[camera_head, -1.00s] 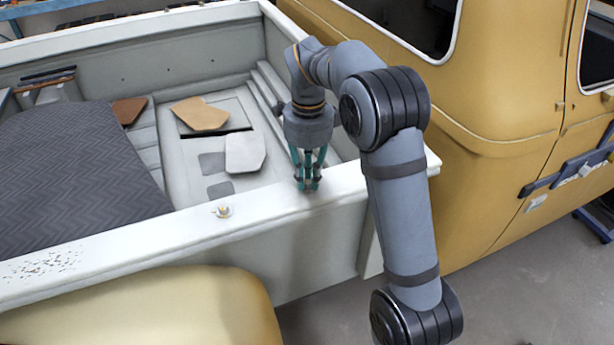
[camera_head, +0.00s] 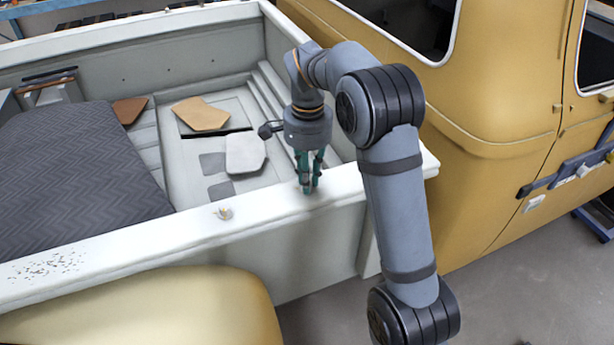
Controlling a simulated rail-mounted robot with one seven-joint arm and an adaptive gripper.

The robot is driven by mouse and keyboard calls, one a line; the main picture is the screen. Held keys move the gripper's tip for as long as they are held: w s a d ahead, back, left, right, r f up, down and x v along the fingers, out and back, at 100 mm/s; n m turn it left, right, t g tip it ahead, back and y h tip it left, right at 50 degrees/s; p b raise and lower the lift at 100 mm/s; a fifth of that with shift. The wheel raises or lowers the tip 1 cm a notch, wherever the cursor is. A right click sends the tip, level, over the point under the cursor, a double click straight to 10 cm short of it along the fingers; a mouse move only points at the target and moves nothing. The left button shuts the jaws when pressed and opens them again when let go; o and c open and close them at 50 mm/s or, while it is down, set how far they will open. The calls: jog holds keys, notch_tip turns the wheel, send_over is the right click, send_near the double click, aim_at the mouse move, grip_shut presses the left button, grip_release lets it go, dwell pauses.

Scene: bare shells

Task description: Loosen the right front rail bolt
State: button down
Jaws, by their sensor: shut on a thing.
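My gripper (camera_head: 308,188) points straight down onto the white bed rail (camera_head: 265,210), toward the rail's right end near the cab. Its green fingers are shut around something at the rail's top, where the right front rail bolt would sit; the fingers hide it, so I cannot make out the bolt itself. Another rail bolt (camera_head: 224,212), small and pale with a brownish middle, stands uncovered on the same rail to the left of my gripper.
The yellow cab (camera_head: 500,120) stands close on the right of my arm. In the truck bed lie a dark herringbone mat (camera_head: 75,165), a tan panel (camera_head: 200,115) and a pale panel (camera_head: 245,153). A yellow fender (camera_head: 150,305) bulges below the rail.

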jog(key=n, duration=0.3)
jog(key=n+p, duration=0.1)
jog(key=shift+w+d+r+n, duration=0.15)
jog(key=shift+w+r+n, duration=0.1)
jog(key=shift+w+n, duration=0.05)
jog(key=shift+n+p, duration=0.5)
jog(key=shift+n, duration=1.7)
jog(key=shift+a, duration=0.2)
jog(key=c, duration=2)
grip_release()
jog(key=o, duration=0.3)
jog(key=shift+f, duration=0.2)
jog(key=shift+o, duration=0.2)
jog(key=shift+s, duration=0.1)
notch_tip(320, 180, up, 12)
jog(key=shift+f, duration=0.1)
